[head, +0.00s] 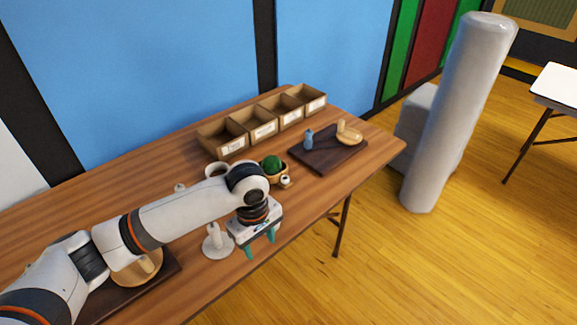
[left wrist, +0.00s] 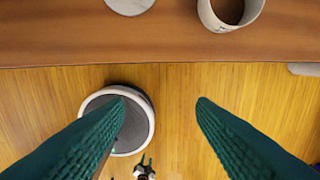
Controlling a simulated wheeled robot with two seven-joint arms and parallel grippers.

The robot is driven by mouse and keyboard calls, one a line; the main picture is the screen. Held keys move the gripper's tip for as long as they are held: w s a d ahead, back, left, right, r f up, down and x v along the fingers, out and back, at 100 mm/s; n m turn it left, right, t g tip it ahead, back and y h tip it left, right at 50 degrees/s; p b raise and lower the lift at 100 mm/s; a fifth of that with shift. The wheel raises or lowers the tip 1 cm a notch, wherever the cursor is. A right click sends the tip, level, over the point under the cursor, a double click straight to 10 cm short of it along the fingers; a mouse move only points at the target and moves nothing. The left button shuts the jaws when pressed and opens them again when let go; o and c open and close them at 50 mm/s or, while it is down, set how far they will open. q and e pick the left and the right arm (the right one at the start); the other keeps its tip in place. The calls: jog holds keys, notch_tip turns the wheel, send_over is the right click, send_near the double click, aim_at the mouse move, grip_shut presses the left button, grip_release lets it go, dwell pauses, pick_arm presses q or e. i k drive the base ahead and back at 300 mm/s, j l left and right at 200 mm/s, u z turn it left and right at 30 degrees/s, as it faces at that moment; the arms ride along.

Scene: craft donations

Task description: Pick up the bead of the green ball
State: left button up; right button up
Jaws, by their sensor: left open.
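A dark green ball (head: 272,164) sits in a small tan bowl (head: 266,178) near the middle of the table, just beyond my left wrist. A small whitish piece (head: 286,181) is beside the bowl's right front side; I cannot tell whether it is a bead. My left gripper (head: 261,248) is open and empty, with teal fingers pointing down. It is in front of the bowl, at the table's front edge. In the left wrist view the open fingers (left wrist: 162,101) hang over the floor, with nothing between them at the tips. The ball is not in that view. My right gripper is not in view.
A row of labelled cardboard boxes (head: 254,124) lines the table's back. A dark tray (head: 316,156) holds a blue bottle (head: 308,139) and a wooden piece (head: 347,134). A white stand (head: 217,243) is left of my gripper; a white cup (head: 215,169) is behind my arm.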

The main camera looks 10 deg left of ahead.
aim_at(285, 182)
jog(key=i, duration=1.1)
